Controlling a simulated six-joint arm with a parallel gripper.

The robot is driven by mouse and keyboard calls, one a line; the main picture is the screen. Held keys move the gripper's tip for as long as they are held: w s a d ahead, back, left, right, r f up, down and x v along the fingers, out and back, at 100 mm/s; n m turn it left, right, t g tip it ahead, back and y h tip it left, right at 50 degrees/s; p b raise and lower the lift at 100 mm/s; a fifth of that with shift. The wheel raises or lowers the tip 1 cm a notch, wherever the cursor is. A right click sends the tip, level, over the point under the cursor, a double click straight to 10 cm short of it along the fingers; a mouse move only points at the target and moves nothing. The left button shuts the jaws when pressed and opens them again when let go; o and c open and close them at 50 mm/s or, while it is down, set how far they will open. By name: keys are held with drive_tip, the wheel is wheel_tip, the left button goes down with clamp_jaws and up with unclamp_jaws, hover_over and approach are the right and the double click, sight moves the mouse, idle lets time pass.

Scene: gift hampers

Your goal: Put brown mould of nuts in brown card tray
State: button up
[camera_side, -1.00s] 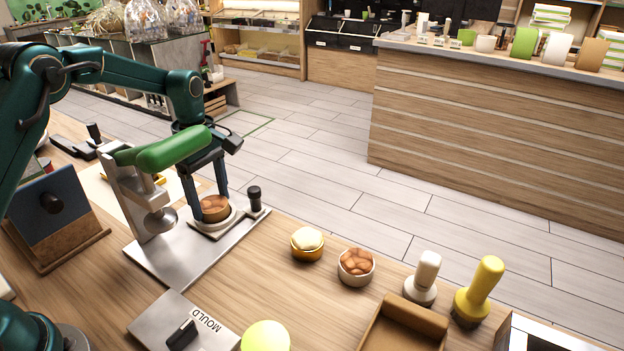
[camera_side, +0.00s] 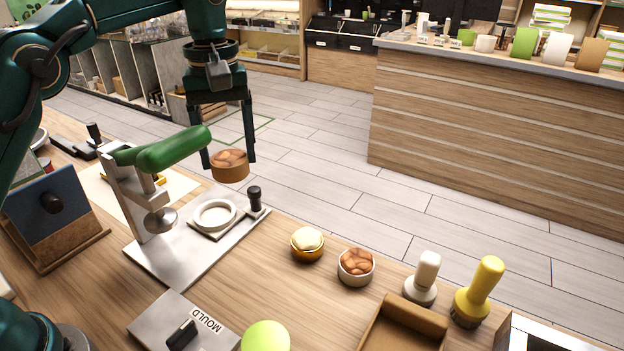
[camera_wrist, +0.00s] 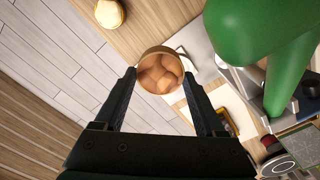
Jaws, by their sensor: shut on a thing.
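The brown mould of nuts (camera_side: 229,166) is held between the two fingers of my gripper (camera_side: 230,160), raised above the press plate. In the wrist view the mould (camera_wrist: 160,72) shows its nut-filled top between my fingertips (camera_wrist: 160,80). The brown card tray (camera_side: 405,330) is at the front right of the table in the side view, cut off by the bottom edge. Its visible part looks empty. The tray is not in the wrist view.
The press with a green handle (camera_side: 165,150) and an empty white ring (camera_side: 215,215) stands beside my gripper. A mould with pale filling (camera_side: 307,243), a white mould of nuts (camera_side: 356,266), a white stamp (camera_side: 424,280) and a yellow stamp (camera_side: 477,292) stand toward the tray.

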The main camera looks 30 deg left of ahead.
drive_tip(key=s+d+r+m, duration=0.3)
drive_tip(key=s+d+m, duration=0.4)
drive_tip(key=m, duration=0.2)
drive_tip(key=s+d+r+m, duration=0.4)
drive_tip(key=s+d+m, duration=0.3)
drive_tip(key=d+m, duration=0.1)
drive_tip(key=shift+m, duration=0.7)
drive_tip(key=s+d+f, duration=0.1)
drive_tip(key=s+f, duration=0.1)
drive_tip(key=f, duration=0.3)
drive_tip(key=s+d+f, duration=0.1)
drive_tip(key=s+f, duration=0.2)
drive_tip(key=f, duration=0.3)
drive_tip(key=s+d+f, duration=0.1)
drive_tip(key=s+f, duration=0.2)
drive_tip(key=f, duration=0.3)
drive_tip(key=shift+f, duration=0.1)
drive_tip(key=shift+w+f, duration=0.1)
drive_tip(key=shift+f, duration=2.25)
